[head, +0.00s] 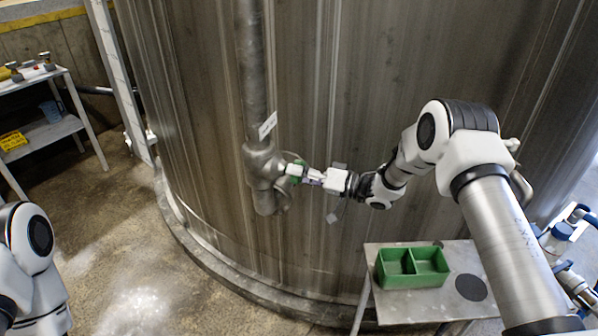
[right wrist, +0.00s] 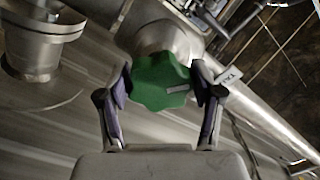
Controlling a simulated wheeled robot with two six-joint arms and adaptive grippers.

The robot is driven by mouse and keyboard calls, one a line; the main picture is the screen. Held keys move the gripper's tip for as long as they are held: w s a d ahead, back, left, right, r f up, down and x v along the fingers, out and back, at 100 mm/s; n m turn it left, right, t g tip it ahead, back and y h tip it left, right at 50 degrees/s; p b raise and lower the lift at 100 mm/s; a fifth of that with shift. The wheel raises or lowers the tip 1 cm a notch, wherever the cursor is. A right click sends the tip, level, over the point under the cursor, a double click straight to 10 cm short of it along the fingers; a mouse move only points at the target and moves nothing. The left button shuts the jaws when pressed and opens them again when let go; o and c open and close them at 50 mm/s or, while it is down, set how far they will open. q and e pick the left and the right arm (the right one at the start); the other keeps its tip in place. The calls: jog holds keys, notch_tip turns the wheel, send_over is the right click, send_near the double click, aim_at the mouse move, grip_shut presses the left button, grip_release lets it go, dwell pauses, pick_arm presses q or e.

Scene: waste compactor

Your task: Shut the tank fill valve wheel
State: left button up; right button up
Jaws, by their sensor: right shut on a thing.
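The tank fill valve wheel (right wrist: 160,82) is a green lobed handwheel with a pale mark on its face, seen in the right wrist view. In the head view only green slivers of the wheel (head: 297,172) show at the valve body (head: 263,165) on the vertical pipe. My right gripper (right wrist: 162,88) has one finger on each side of the wheel and is shut on it. In the head view my right gripper (head: 305,176) reaches the wheel from the right and hides much of it. Only part of my left arm shows at the lower left; its gripper is out of view.
The large metal tank (head: 400,60) stands behind the pipe (head: 252,70). A small metal table (head: 400,308) with a green two-part bin (head: 412,280) is below my right arm. A shelf cart (head: 40,135) stands at the far left. The floor between is clear.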

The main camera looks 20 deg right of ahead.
jog(key=m+p, duration=0.1)
jog(key=m, duration=0.4)
jog(key=shift+r, duration=0.1)
jog(key=m+p, duration=0.1)
jog(key=m, duration=0.4)
jog(key=shift+m, duration=0.4)
jog(key=o, duration=1.1)
jog(key=shift+a+r, duration=0.1)
jog(key=shift+o, duration=0.2)
jog(key=v, duration=1.2)
